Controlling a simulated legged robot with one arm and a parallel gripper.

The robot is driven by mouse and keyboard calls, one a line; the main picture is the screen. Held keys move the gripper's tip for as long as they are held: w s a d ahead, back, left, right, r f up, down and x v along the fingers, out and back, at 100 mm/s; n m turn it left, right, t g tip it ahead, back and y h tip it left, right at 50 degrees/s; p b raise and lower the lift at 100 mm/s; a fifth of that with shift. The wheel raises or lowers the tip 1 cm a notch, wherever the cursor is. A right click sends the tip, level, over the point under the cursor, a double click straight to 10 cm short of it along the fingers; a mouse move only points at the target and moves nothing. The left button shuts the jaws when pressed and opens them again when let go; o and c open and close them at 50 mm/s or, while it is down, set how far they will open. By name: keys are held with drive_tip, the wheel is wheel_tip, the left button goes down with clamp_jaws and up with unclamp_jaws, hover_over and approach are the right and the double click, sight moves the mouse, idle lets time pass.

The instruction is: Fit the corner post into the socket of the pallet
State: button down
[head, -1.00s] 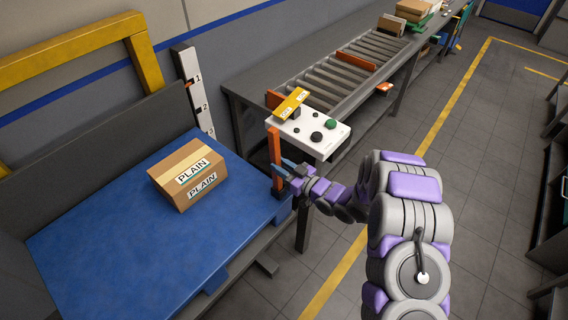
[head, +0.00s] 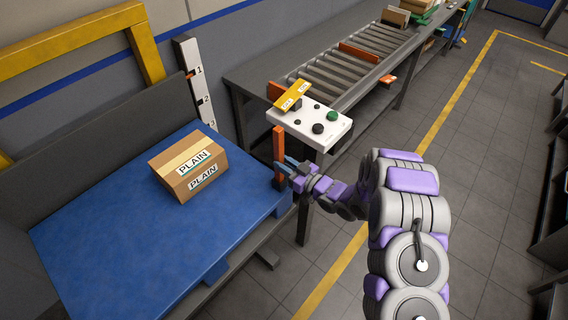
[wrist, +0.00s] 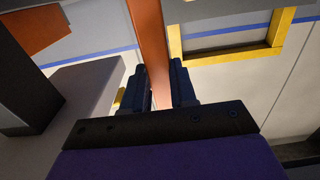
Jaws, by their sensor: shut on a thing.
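The orange corner post (head: 278,146) stands upright at the right edge of the blue pallet (head: 110,225), near its far right corner. My gripper (head: 284,173) is shut on the post's lower part. In the wrist view the post (wrist: 149,40) rises between the two dark fingers of my gripper (wrist: 160,88). The post's foot and the socket are hidden behind my gripper, so I cannot tell whether the post is seated.
A cardboard box (head: 188,168) marked PLAIN sits on the pallet. A white control panel (head: 308,122) with buttons stands just behind the post, before a roller conveyor (head: 350,68). A numbered white post (head: 194,80) stands at the back.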

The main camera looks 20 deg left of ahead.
sight(281, 140)
drive_tip(key=shift+f, duration=0.7)
drive_tip(key=c, duration=0.8)
unclamp_jaws()
drive_tip(key=shift+c, duration=0.2)
drive_tip(key=shift+c, duration=0.3)
drive_tip(key=shift+r, duration=0.1)
drive_tip(key=shift+r+p, duration=2.7)
drive_tip(key=shift+r, duration=3.25)
drive_tip(key=shift+f, duration=0.15)
